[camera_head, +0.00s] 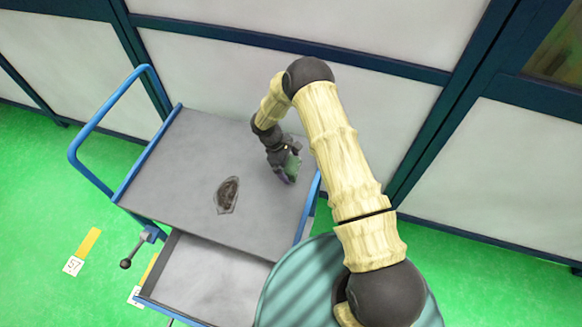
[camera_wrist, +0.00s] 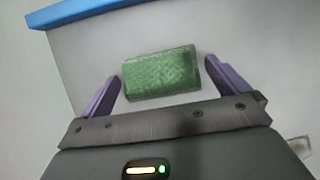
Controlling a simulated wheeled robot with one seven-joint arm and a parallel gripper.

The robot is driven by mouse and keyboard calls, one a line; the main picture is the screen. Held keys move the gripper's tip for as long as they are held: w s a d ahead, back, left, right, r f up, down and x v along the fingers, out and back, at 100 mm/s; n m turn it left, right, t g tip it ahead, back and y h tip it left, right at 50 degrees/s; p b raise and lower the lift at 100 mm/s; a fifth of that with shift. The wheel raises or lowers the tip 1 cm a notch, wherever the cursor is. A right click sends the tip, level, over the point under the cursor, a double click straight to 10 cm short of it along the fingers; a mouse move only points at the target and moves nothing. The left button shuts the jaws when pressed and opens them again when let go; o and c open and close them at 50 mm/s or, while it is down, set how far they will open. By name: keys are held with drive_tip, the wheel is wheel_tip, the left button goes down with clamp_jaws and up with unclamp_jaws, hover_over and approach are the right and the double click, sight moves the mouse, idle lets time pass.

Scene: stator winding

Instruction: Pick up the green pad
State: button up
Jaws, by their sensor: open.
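The green pad (camera_wrist: 161,74) is a textured green rectangular block. In the wrist view it lies on the grey cart top, slightly tilted in the picture, between the two purple fingers of my gripper (camera_wrist: 164,84). The fingers are open, with a small gap showing on the left side and the right finger close to the pad's right end. In the head view my gripper (camera_head: 287,174) is low over the right part of the cart top, and a bit of the green pad (camera_head: 292,163) shows beside it, mostly hidden by the gripper.
An open lower drawer (camera_head: 205,280) sits in front. White wall panels (camera_head: 220,75) stand behind. The left part of the top is clear.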

sight(289, 165)
drive_tip(key=c, duration=0.8)
drive_tip(key=shift+o, duration=0.2)
drive_tip(key=shift+r, duration=0.1)
wheel_tip(289, 165, up, 10)
drive_tip(key=b, duration=0.3)
drive_tip(key=shift+o, duration=0.3)
